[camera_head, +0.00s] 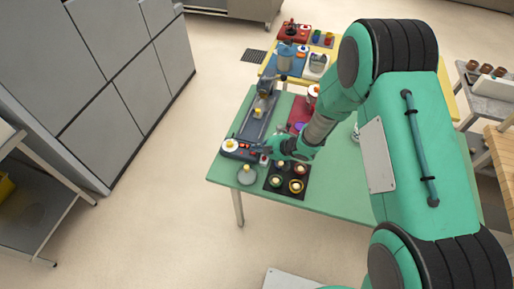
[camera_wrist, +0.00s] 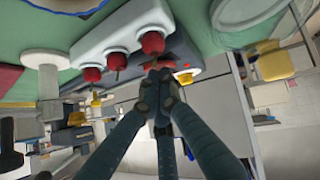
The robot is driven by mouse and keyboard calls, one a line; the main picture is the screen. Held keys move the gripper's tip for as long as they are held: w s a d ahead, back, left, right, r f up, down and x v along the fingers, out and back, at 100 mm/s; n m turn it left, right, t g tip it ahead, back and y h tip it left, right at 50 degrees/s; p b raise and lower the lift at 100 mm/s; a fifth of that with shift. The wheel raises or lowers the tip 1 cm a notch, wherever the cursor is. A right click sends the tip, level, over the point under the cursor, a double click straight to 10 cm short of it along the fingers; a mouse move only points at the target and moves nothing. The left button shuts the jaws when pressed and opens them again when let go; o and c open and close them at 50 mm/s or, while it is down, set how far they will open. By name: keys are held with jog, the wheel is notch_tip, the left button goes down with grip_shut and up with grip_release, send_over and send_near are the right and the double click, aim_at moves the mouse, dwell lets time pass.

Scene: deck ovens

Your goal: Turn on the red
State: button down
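Three red knobs stand in a row on a pale box in the wrist view: a near one (camera_wrist: 152,42), a middle one (camera_wrist: 117,60) and a far one (camera_wrist: 91,74). My gripper (camera_wrist: 160,76) has its fingertips drawn together just beside the nearest red knob. Some red shows behind the tips; I cannot tell whether they touch it. In the head view my gripper (camera_head: 268,148) is at the front left of the green table (camera_head: 222,172), by a dark panel (camera_head: 238,153) with small red parts. The fingers partly hide this area.
A black mat (camera_head: 287,190) with several round pieces lies right of the panel, and a grey round item (camera_head: 247,176) stands in front. A blue-grey device (camera_head: 259,117) is behind. A yellow table (camera_head: 271,68) with more devices stands farther back.

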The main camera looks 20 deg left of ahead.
jog(key=shift+s+f, duration=0.2)
jog(key=shift+s, duration=0.55)
jog(key=shift+d, duration=0.1)
jog(key=shift+s+r+p, duration=0.2)
jog(key=shift+r+p, duration=0.2)
jog(key=shift+r, duration=0.3)
jog(key=r+p, duration=0.2)
jog(key=r, duration=0.1)
jog(key=shift+s, duration=0.4)
jog(key=v, duration=0.9)
jog(key=shift+d+p, duration=0.25)
jog(key=shift+p, duration=0.1)
jog(key=shift+w+r+b, duration=0.15)
jog(key=shift+r+b, duration=0.05)
jog(key=shift+b, duration=1.75)
jog(key=shift+w+r+b, duration=0.1)
jog(key=shift+r+b, duration=0.3)
jog(key=shift+b, duration=0.6)
